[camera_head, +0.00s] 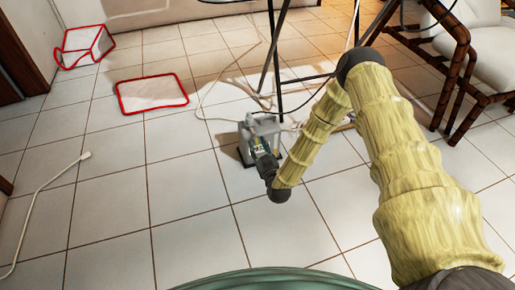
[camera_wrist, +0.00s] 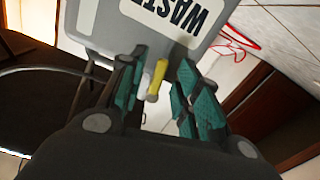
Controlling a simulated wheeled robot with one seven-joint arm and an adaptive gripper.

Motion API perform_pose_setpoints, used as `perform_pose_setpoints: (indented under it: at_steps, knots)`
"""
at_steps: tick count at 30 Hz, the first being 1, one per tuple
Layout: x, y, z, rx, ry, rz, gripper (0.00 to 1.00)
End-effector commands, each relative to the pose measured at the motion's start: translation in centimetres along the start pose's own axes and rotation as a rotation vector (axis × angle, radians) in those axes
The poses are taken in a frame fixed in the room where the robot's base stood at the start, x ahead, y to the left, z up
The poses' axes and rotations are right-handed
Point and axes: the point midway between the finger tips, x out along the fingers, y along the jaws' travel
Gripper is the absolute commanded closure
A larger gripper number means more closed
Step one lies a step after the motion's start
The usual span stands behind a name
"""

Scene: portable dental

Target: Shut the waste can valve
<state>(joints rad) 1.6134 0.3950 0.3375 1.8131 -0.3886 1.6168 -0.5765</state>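The waste can is a grey box with a white label reading "WASTE"; it fills the top of the wrist view (camera_wrist: 105,28), where the label is upside down. In the head view the waste can (camera_head: 264,125) stands on the tiled floor, partly hidden behind my gripper (camera_head: 257,143). A small yellow valve handle (camera_wrist: 157,76) shows at the can's edge. In the wrist view my gripper (camera_wrist: 161,72) is open, with teal pads on either side of the yellow handle. Gaps show between the handle and both pads. The valve's body is hard to make out.
A dark stand (camera_head: 277,62) and loose cables rise beside the can. A wooden-framed chair (camera_head: 460,60) is at the right. A red-edged white mat (camera_head: 151,93) and a red-edged box (camera_head: 85,45) lie at the left. A white cable (camera_head: 45,187) crosses otherwise clear floor.

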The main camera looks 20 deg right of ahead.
Motion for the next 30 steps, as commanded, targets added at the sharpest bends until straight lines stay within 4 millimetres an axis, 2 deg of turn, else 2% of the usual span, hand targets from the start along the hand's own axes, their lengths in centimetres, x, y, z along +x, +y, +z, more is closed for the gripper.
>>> perform_pose_setpoints:
  at_steps: [6,14,20,30]
  knots:
    - [1.12,0.04,0.05,0.000,0.000,0.000,0.67]
    - [1.19,0.04,-0.02,0.000,-0.001,0.000,0.67]
    - [1.17,0.03,-0.01,0.000,-0.001,0.000,1.00]
    - [1.17,0.04,-0.16,-0.015,-0.001,-0.002,1.00]
